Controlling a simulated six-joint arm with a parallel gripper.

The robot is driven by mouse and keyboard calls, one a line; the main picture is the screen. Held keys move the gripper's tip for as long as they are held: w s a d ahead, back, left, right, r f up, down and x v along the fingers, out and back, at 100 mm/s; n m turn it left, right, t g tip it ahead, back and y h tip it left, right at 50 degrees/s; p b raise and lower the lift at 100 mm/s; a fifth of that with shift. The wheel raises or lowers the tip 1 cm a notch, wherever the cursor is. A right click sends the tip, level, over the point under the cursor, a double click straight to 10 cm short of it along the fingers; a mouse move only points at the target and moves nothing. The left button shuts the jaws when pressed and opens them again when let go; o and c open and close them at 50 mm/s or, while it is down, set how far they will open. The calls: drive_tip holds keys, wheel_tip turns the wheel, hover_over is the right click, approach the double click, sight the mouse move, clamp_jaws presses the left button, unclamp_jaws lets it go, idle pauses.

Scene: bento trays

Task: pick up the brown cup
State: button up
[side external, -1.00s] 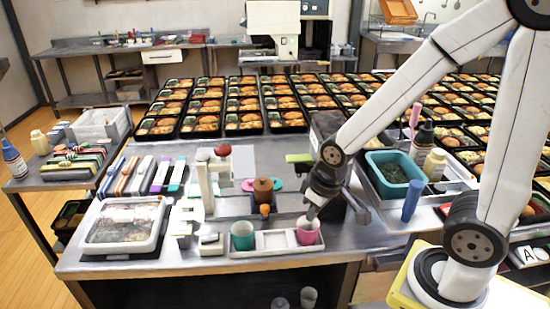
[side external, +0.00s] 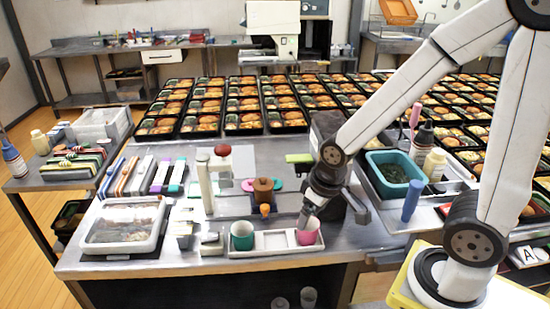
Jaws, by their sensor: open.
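A brown cup-like thing (side external: 263,188) stands near the middle of the steel table, just behind a small orange item. My gripper (side external: 308,216) is to its right and lower in the picture, pointing down at the pink cup (side external: 308,232). Its fingertips are at the pink cup's rim; whether they touch it or reach inside cannot be told. The jaws are open, and the fingers look small here. The pink cup stands at the right end of a white tray (side external: 272,252). A teal cup (side external: 242,235) stands at the tray's left end.
A lidded clear container (side external: 124,224) lies at the table's front left. A teal bin (side external: 394,166) and blue cylinder (side external: 411,201) stand at the right. Many filled bento trays (side external: 250,118) cover the back.

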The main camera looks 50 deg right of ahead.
drive_tip(key=shift+w, duration=0.1)
drive_tip(key=m+t+h, duration=0.6)
drive_tip(key=t+h, duration=0.1)
drive_tip(key=t, duration=0.2)
approach(264, 185)
drive_tip(key=shift+w+d+f, duration=0.25)
drive_tip(key=shift+w+d, duration=0.2)
drive_tip(key=shift+w, duration=0.05)
drive_tip(key=shift+x, duration=3.9)
